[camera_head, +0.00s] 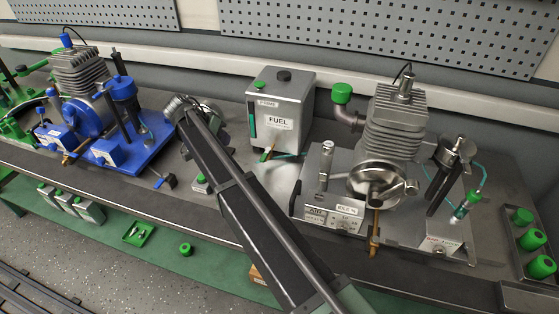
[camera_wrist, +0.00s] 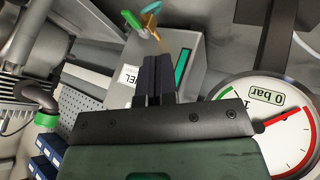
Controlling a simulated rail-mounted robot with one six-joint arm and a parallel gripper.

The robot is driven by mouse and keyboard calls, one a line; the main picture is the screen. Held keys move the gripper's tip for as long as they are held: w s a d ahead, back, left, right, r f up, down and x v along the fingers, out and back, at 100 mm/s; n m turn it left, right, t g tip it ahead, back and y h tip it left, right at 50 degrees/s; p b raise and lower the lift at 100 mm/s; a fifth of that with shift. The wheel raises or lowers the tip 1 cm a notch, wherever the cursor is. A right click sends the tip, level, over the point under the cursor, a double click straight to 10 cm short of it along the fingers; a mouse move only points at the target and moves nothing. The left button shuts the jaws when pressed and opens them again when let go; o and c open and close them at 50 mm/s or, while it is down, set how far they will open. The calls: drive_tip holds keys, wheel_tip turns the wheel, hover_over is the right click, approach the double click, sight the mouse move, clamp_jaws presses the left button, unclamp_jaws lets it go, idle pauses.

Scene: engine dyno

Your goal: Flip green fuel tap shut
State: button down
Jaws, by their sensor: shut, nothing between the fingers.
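The fuel tank, a grey metal box (camera_head: 275,88) labelled FUEL, stands between the two engines, with a green level strip on its side. In the wrist view the tank (camera_wrist: 188,50) lies behind my fingers. A brass tap body (camera_wrist: 151,14) with a green lever (camera_wrist: 132,20) shows at the top of the wrist view, beyond my fingertips and apart from them. In the head view the brass fitting (camera_head: 268,153) is low on the tank; its lever is too small to make out. My gripper (camera_wrist: 157,62) has its dark fingers shut and empty. My arm hides part of the bench in the head view.
A 0 bar gauge (camera_wrist: 265,125) is at the right of the wrist view. A grey engine (camera_head: 392,130) stands right of the tank, and a blue engine (camera_head: 85,100) at left. Green caps sit in a tray (camera_head: 515,262) at far right. Pegboard (camera_head: 390,35) lines the wall.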

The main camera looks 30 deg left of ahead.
sight(265, 155)
drive_tip(key=b+x, duration=0.6)
drive_tip(key=x, duration=0.1)
drive_tip(key=b+x, duration=0.3)
drive_tip(key=x, duration=0.1)
drive_tip(key=shift+s+a+f, duration=0.2)
drive_tip(key=shift+a+f, duration=0.1)
drive_tip(key=shift+a, duration=0.1)
drive_tip(key=d, duration=0.1)
drive_tip(key=d+r+p, duration=0.1)
drive_tip(key=d, duration=0.1)
drive_tip(key=shift+w+r, duration=0.1)
drive_tip(key=shift+w, duration=0.1)
drive_tip(key=shift+w+d, duration=0.15)
drive_tip(key=shift+d, duration=0.15)
